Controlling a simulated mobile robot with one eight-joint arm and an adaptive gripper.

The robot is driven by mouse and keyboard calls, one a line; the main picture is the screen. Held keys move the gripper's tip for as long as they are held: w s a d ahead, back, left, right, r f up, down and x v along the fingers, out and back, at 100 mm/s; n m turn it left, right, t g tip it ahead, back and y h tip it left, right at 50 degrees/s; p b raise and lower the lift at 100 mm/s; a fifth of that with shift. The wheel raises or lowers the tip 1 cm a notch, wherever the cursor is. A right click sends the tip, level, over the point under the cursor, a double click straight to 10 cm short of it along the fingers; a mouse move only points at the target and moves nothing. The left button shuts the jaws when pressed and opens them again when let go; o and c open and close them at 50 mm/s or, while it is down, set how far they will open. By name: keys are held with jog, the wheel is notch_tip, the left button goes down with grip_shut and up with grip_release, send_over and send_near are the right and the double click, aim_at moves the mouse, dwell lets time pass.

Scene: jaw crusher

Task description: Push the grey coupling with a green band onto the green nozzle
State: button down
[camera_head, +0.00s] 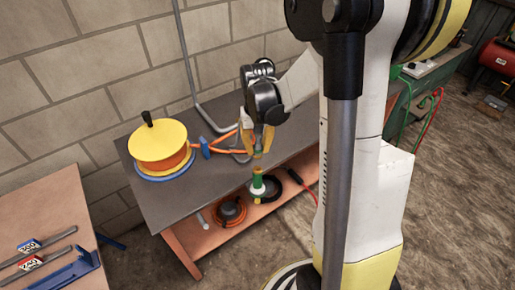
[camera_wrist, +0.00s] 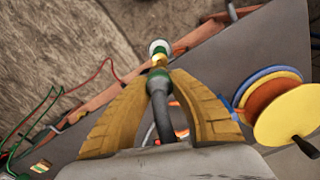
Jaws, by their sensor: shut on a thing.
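My gripper (camera_head: 257,134) is shut on the grey coupling with a green band (camera_wrist: 158,82), which sits between its two tan fingers in the wrist view. A dark grey hose runs back from the coupling under the gripper. The green nozzle (camera_head: 257,182) stands at the front edge of the workbench, with a white part below its green part and a brass tip on top. In the wrist view the nozzle (camera_wrist: 159,47) lies just beyond the coupling, roughly in line with it. The coupling is above the nozzle; I cannot tell whether they touch. The fingers partly hide the coupling in the head view.
A yellow and orange reel (camera_head: 160,150) on a blue ring stands on the dark workbench (camera_head: 205,200). An orange hose with a blue fitting (camera_head: 205,148) lies behind my gripper. Round orange and black items (camera_head: 230,211) sit on the lower shelf. Another table stands at left.

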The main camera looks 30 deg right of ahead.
aim_at(257, 167)
jog(key=shift+f, duration=0.1)
jog(key=shift+f+b, duration=2.1)
jog(key=shift+f, duration=0.7)
jog(key=shift+f+b, duration=0.55)
jog(key=shift+b, duration=0.2)
jog(key=c, duration=1.2)
grip_release()
jog(key=shift+r, duration=0.1)
notch_tip(257, 167, up, 12)
jog(key=shift+f, duration=0.1)
